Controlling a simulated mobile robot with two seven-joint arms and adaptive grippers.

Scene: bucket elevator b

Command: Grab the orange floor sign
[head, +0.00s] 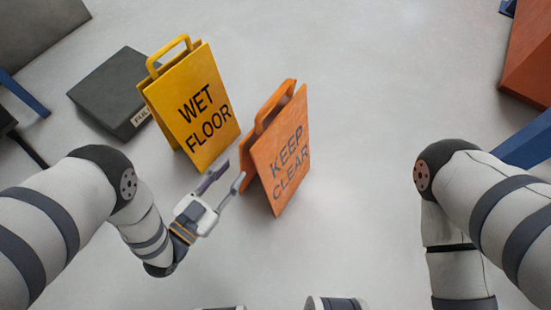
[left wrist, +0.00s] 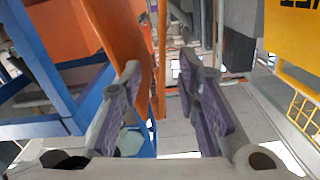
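The orange floor sign (head: 285,152), marked KEEP CLEAR, stands on the floor near the middle of the head view, with a handle opening at its top. My left gripper (head: 231,172) is open just left of the sign's lower left edge, fingers pointing up the picture. In the left wrist view, the orange sign (left wrist: 112,28) rises behind and beside the left-hand finger. Its edge shows in the gap between the open fingers (left wrist: 158,75). Whether a finger touches it I cannot tell. My right arm shows at the right, but its gripper is out of view.
A yellow WET FLOOR sign (head: 195,105) stands close to the left of the orange one; it also shows in the left wrist view (left wrist: 293,35). A dark grey box (head: 112,88) sits behind it. An orange and blue structure (head: 528,60) is at far right. Floor right of the orange sign is clear.

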